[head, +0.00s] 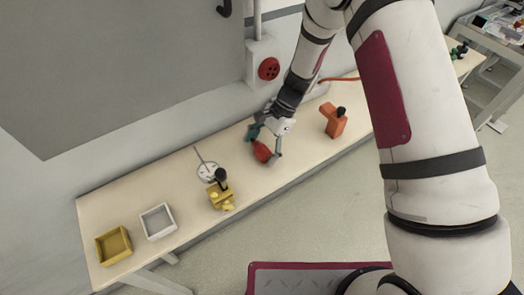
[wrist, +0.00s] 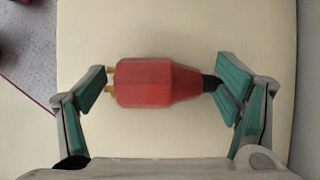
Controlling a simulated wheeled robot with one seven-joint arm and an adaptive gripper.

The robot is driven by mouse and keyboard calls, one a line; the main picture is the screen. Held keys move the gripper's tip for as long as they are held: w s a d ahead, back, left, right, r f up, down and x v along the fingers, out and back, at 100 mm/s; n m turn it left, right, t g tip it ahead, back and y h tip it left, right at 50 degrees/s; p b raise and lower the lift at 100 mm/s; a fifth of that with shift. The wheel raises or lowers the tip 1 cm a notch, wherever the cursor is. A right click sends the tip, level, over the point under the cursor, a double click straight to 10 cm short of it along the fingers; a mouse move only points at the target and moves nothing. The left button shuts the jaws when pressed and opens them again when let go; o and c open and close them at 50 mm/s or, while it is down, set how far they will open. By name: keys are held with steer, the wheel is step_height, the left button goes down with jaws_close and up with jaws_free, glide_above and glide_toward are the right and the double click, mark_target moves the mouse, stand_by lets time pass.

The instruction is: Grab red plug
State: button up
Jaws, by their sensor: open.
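The red plug (head: 262,151) lies on the pale table (head: 180,180) in the head view. In the wrist view the red plug (wrist: 158,83) lies crosswise, with brass-coloured prongs at its left end and a black cable end at its right. My gripper (head: 267,144) is over the plug in the head view. In the wrist view my gripper (wrist: 160,92) is open, with one teal-padded finger near the prongs and the other near or against the black end. I cannot tell whether either finger touches the plug.
A red round socket (head: 268,69) is on the wall behind the table. An orange object (head: 334,120) stands right of the gripper. A yellow object with a black knob (head: 221,195), a white tray (head: 158,222) and a yellow tray (head: 113,245) are to the left.

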steer(key=shift+c, duration=0.5)
steer(key=c, duration=1.2)
steer(key=shift+r, duration=0.1)
